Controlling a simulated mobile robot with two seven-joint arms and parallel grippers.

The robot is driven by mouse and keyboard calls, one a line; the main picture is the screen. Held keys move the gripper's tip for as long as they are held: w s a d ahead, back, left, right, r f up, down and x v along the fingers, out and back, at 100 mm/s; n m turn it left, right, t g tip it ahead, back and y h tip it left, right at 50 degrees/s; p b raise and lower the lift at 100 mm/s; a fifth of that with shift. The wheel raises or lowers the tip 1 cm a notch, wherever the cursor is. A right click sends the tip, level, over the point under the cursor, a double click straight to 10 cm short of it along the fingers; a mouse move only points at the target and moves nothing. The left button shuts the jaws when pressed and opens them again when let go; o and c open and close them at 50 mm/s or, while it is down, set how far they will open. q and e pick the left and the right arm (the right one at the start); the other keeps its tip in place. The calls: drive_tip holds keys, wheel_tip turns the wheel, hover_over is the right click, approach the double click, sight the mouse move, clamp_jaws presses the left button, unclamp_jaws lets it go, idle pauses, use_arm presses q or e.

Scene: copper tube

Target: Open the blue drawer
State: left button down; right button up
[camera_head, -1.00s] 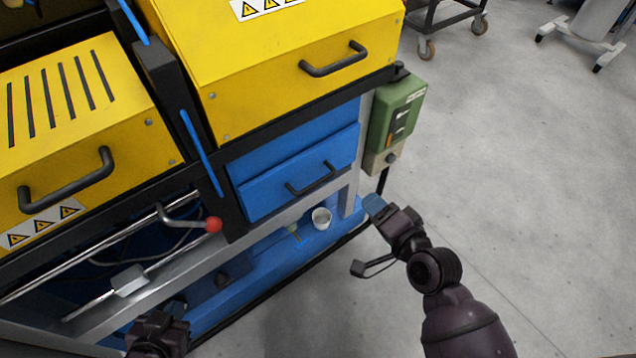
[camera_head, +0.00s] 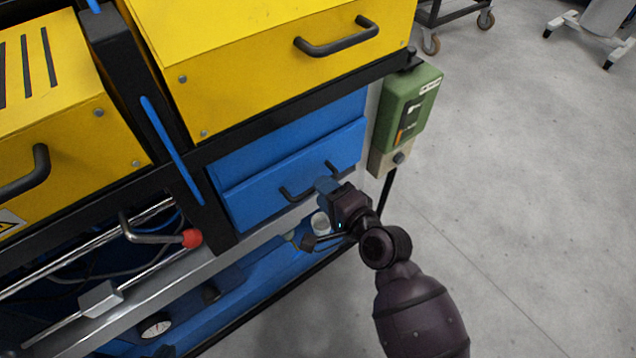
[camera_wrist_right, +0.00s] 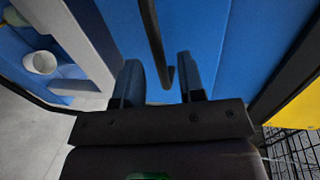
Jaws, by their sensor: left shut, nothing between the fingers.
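The blue drawer (camera_head: 290,178) is in the cabinet front below a yellow cover, and it looks shut. Its dark bar handle (camera_head: 296,194) is partly hidden by my right gripper (camera_head: 326,186) in the head view. In the right wrist view the gripper (camera_wrist_right: 160,80) is open, and the handle (camera_wrist_right: 153,38) runs between its two fingers in the picture. I cannot tell whether either finger touches it. Only a dark tip of my left gripper (camera_head: 166,351) shows at the bottom edge of the head view, shut and empty, away from the drawer.
A green switch box (camera_head: 406,105) stands right of the drawer. A lever with a red knob (camera_head: 191,238) sticks out at the left. A white cup (camera_head: 320,224) stands on the blue lower shelf. The floor (camera_head: 510,220) to the right is clear.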

drive_tip(key=shift+x, duration=1.45)
drive_tip(key=shift+d, duration=0.1)
clamp_jaws()
